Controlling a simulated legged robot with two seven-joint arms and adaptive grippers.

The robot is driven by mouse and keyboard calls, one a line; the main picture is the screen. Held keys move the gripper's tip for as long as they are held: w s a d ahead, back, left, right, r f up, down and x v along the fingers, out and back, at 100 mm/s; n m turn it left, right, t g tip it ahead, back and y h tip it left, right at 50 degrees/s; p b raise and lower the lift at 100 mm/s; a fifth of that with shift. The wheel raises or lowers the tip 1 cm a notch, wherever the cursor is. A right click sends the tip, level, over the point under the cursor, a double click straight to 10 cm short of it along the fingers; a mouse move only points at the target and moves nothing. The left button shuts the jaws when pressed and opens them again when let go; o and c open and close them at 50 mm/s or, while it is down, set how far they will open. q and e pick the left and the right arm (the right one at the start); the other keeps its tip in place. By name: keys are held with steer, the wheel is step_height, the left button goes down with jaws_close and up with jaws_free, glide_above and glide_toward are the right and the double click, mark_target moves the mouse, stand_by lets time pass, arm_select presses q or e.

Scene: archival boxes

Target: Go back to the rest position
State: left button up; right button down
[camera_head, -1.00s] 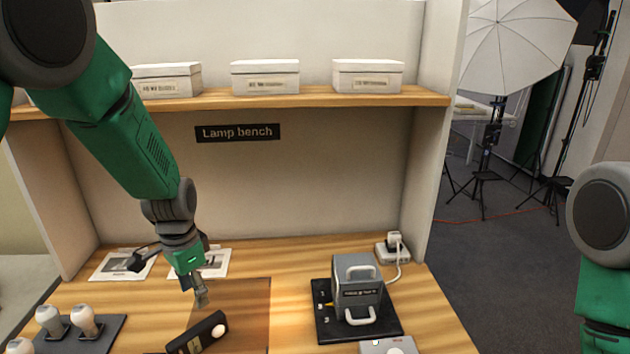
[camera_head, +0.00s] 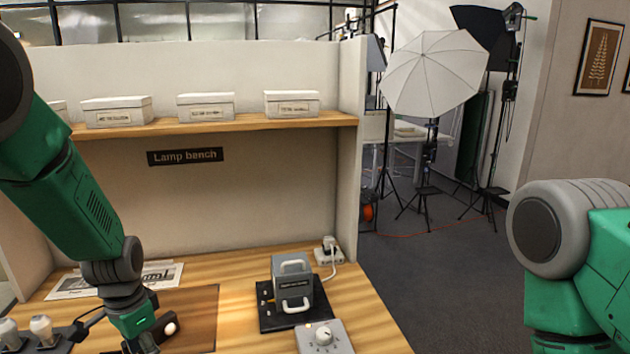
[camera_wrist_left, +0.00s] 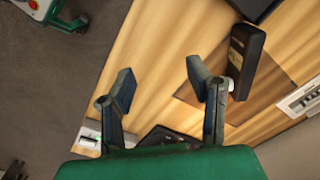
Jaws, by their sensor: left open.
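My left gripper (camera_head: 140,345) hangs low over the wooden bench, at the bottom edge of the head view. In the left wrist view its two fingers (camera_wrist_left: 160,83) are apart with nothing between them. A black handheld device with a round white end (camera_wrist_left: 246,58) lies on the bench beside one finger. In the head view this device (camera_head: 163,328) is partly hidden behind the gripper. My right arm shows at the right edge of the head view, but its gripper is out of the picture.
A grey box with white handles (camera_head: 293,280) stands on a black base, with a grey knob unit (camera_head: 324,338) in front. Bulbs (camera_head: 41,328) stand at lower left. A shelf (camera_head: 240,122) with white boxes is above. Tripods and an umbrella (camera_head: 432,72) stand beyond open floor.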

arm_select(q)
steer(key=shift+n, duration=0.5)
steer(key=s+f, duration=0.1)
steer(key=f, duration=0.1)
steer(key=s+f, duration=0.1)
steer(key=f, duration=0.1)
steer(key=s+f, duration=0.1)
steer(key=f, duration=0.1)
steer(key=shift+s+a, duration=0.1)
steer(key=shift+s, duration=0.2)
steer(key=s+d+f+n, duration=0.1)
steer(key=s+f+n, duration=0.3)
steer(key=s, duration=1)
steer(key=s+d+f+n, duration=0.2)
steer(key=s+f, duration=0.5)
steer(key=s, duration=0.7)
steer(key=w+d+f+m+b, duration=0.1)
steer(key=w+f+b, duration=0.2)
steer(key=f+b, duration=0.3)
steer(key=shift+f+b, duration=0.4)
steer(key=shift+b, duration=0.45)
arm_select(e)
step_height(320, 180, down, 8)
steer(key=shift+w+r, duration=0.15)
steer(key=shift+w, duration=0.1)
arm_select(q)
steer(key=shift+d, duration=0.1)
arm_select(e)
steer(key=shift+d, duration=0.1)
